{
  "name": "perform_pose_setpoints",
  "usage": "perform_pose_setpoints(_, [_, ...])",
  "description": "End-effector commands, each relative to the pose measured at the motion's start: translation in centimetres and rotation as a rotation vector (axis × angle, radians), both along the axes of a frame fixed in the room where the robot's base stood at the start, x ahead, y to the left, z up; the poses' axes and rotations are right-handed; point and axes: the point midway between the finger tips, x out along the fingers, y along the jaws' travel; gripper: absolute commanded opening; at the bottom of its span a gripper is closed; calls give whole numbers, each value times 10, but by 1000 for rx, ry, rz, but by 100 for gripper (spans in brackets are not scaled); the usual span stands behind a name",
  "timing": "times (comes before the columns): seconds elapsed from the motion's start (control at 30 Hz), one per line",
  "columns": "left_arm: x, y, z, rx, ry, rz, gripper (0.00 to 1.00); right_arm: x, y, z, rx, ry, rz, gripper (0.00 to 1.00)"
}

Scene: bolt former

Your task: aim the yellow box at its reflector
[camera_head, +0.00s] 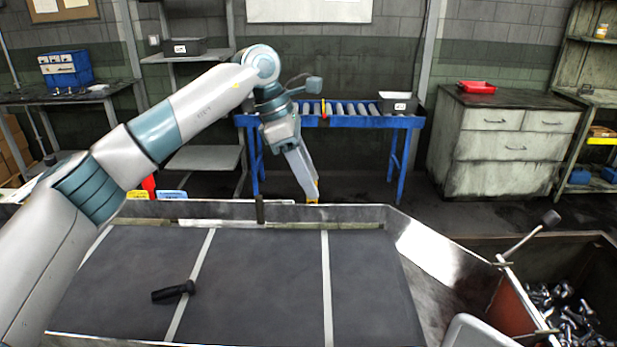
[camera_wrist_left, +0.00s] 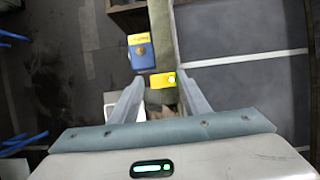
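In the head view, a bit of yellow shows at the tip of my left gripper (camera_head: 313,190), which points down over the far rail. My left gripper (camera_wrist_left: 161,78) is open, its fingers spread to either side of the box, with a small gap on the left. I cannot make out the reflector for certain. My right gripper is not in view.
The dark conveyor (camera_head: 270,285) holds one black bolt (camera_head: 174,292). A metal rail (camera_head: 355,214) runs along its far edge. A bin of bolts (camera_head: 572,312) stands at the right. In the wrist view, a blue and yellow item (camera_wrist_left: 141,53) lies beyond the box.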

Motion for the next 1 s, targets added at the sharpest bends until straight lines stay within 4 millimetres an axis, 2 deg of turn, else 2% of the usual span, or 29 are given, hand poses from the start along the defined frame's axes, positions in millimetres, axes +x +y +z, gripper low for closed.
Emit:
perform_pose_setpoints(0.27, [0,1,1,1,1,1,42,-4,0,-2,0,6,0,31])
perform_pose_setpoints(0.47, [0,6,13,0,1,1,42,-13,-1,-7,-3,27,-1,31])
perform_pose_setpoints(0.67, [0,17,41,0,-1,3,42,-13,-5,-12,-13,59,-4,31])
perform_pose_setpoints(0.77, [0,25,59,0,-2,2,42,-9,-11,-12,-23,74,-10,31])
perform_pose_setpoints(1.0, [0,44,105,0,-1,3,42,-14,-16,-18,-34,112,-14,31])
